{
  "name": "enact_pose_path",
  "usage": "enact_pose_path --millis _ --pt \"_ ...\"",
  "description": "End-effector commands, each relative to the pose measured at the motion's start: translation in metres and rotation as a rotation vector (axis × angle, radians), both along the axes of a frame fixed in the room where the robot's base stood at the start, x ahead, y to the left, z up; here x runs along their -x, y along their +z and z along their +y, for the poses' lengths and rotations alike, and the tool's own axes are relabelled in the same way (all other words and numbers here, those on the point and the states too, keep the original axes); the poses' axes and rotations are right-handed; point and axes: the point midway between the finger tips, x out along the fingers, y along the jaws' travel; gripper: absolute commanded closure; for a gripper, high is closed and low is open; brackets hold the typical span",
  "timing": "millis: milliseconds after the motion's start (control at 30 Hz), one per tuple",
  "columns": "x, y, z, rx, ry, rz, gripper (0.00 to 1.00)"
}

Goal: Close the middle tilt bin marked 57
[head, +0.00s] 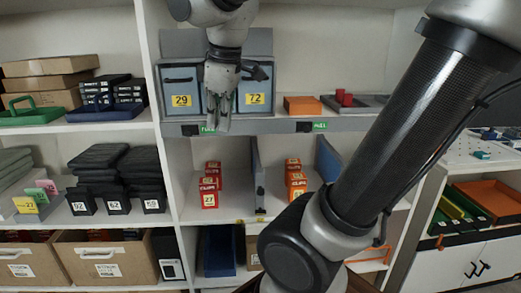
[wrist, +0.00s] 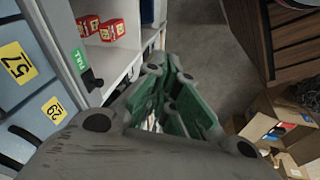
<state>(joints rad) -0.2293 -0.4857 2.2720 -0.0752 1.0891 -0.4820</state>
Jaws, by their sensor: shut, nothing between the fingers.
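The middle bin marked 57 (wrist: 33,88) shows at the left edge of the wrist view, its blue-grey front carrying a yellow label. In the head view my gripper and wrist cover most of it. The bin marked 29 (head: 180,78) is on its left and the bin marked 72 (head: 256,84) on its right. My gripper (head: 216,126) hangs fingers-down in front of the bin row, fingertips near the shelf edge; it is shut and empty. It also shows in the wrist view (wrist: 170,104). How far bin 57 is tilted, and whether my gripper touches it, I cannot tell.
A shelf rail (head: 285,126) with green pull tags runs below the bins. Red cartons (head: 209,192) and orange cartons (head: 295,180) stand on the shelf below. An orange box (head: 302,105) is right of the bins. Open cardboard boxes (wrist: 265,108) lie low at right.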

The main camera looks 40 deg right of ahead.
Motion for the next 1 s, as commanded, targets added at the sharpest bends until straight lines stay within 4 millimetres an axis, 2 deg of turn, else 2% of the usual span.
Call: enact_pose_path --millis 200,400,633,733,1000 --pt "0.032 -0.030 -0.015 -0.142 -0.397 -0.023 1.00" --pt "0.062 -0.054 -0.029 -0.218 -0.601 -0.044 1.00" --pt "0.085 -0.064 -0.042 -0.237 -0.673 -0.071 1.00" --pt "0.088 -0.060 -0.048 -0.242 -0.699 -0.091 1.00" --pt "0.089 -0.059 -0.049 -0.243 -0.702 -0.097 1.00"
